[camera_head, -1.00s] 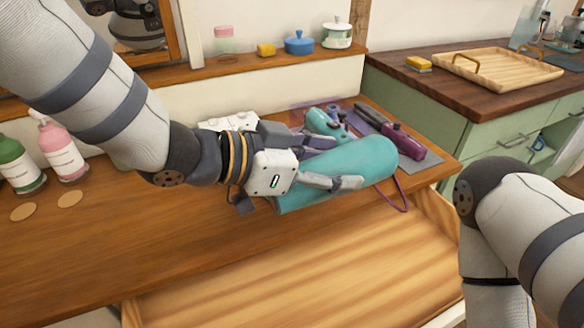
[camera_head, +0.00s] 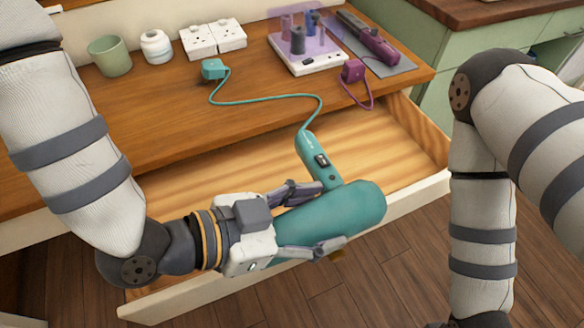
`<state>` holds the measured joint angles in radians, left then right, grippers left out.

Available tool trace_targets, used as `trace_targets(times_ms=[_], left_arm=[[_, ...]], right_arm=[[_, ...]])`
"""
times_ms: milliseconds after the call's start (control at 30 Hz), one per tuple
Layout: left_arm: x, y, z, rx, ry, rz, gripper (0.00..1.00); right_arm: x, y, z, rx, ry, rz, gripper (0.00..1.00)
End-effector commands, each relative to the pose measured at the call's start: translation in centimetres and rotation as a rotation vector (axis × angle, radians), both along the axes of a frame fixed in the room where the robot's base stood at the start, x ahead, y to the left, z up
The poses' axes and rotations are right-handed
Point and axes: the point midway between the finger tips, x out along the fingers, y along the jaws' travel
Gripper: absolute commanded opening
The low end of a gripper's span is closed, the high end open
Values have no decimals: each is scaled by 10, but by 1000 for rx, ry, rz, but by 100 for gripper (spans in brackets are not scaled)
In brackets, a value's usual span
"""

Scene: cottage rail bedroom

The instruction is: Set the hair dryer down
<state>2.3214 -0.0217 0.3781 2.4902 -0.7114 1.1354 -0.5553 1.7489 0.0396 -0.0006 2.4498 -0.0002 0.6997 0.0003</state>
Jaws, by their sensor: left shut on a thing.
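My left gripper (camera_head: 305,220) is shut on the barrel of a teal hair dryer (camera_head: 345,208). The dryer is at the front of an open wooden drawer (camera_head: 235,165), over or just above its front wall; I cannot tell whether it touches. Its handle points up and back over the drawer. A teal cord (camera_head: 265,99) runs from the handle to a teal plug (camera_head: 214,69) lying on the desk top (camera_head: 150,105). My right arm comes in from the right, and its gripper is out of view.
At the back of the desk stand a green cup (camera_head: 110,56), a white jar (camera_head: 156,47) and white wall sockets (camera_head: 213,39). The drawer looks empty.

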Motion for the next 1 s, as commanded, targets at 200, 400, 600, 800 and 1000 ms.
trace_targets(times_ms=[200, 400, 600, 800, 1000], left_arm=[[37, -20, -24, 1, -5, 2, 12], [78, -42, -45, 1, -4, 1, 12], [103, -55, -82, 3, 1, 1, 12], [116, -61, -95, 2, -2, 1, 12], [120, -64, -124, 3, 2, 0, 12]], right_arm=[[-9, 0, -9, 1, 31, 1, 60], [-18, 0, -19, 0, 61, 2, 60], [-29, 0, -31, 0, 99, 3, 60], [-33, 0, -35, 0, 111, 4, 60], [-39, 0, -42, 0, 131, 4, 60]])
